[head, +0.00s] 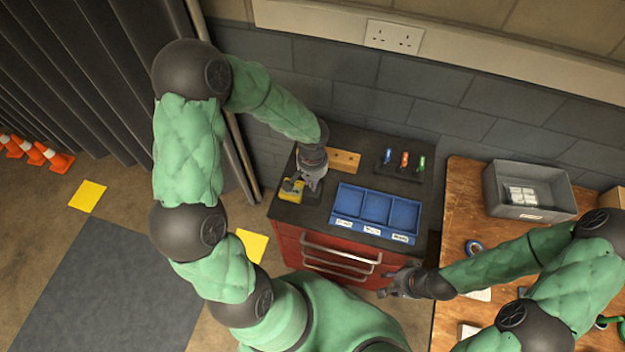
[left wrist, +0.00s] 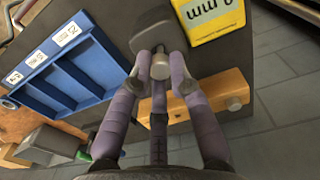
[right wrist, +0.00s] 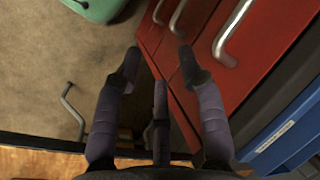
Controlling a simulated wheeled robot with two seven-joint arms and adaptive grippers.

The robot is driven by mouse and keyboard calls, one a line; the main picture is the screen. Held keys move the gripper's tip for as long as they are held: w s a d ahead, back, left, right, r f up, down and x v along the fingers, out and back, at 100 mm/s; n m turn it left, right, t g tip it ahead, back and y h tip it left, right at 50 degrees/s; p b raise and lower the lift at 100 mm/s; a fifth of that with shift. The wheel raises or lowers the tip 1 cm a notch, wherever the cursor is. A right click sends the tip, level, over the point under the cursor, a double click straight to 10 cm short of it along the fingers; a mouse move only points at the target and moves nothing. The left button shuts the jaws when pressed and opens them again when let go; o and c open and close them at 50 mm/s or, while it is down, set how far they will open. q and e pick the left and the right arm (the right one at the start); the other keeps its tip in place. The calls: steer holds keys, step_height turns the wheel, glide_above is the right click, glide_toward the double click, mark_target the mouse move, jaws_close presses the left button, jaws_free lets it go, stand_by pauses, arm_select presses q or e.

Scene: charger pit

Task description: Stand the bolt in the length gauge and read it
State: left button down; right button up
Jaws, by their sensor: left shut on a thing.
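The length gauge (head: 289,194) is a yellow block on the dark top of the red cabinet. Its yellow face with "mm" lettering (left wrist: 212,18) shows in the left wrist view. My left gripper (head: 313,180) is right beside the gauge. In the left wrist view its fingers (left wrist: 160,72) are shut on a short grey cylinder, which looks like the bolt (left wrist: 160,62). A dark grey block (left wrist: 150,32) lies just beyond it; I cannot tell whether they touch. My right gripper (head: 398,282) is open and empty in front of the cabinet, also in the right wrist view (right wrist: 158,65).
A blue tray (head: 362,229) with three labelled compartments sits right of the gauge. A wooden block (head: 346,160) and a rack with blue, red and green tools (head: 402,172) stand behind. A wooden bench (head: 455,215) with a grey bin (head: 500,205) is at right.

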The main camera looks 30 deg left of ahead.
arm_select(q)
steer(key=shift+f+b, duration=0.95)
steer(key=shift+f, duration=0.05)
steer(key=c, duration=1.1)
jaws_free()
step_height(320, 180, up, 12)
stand_by(0.5)
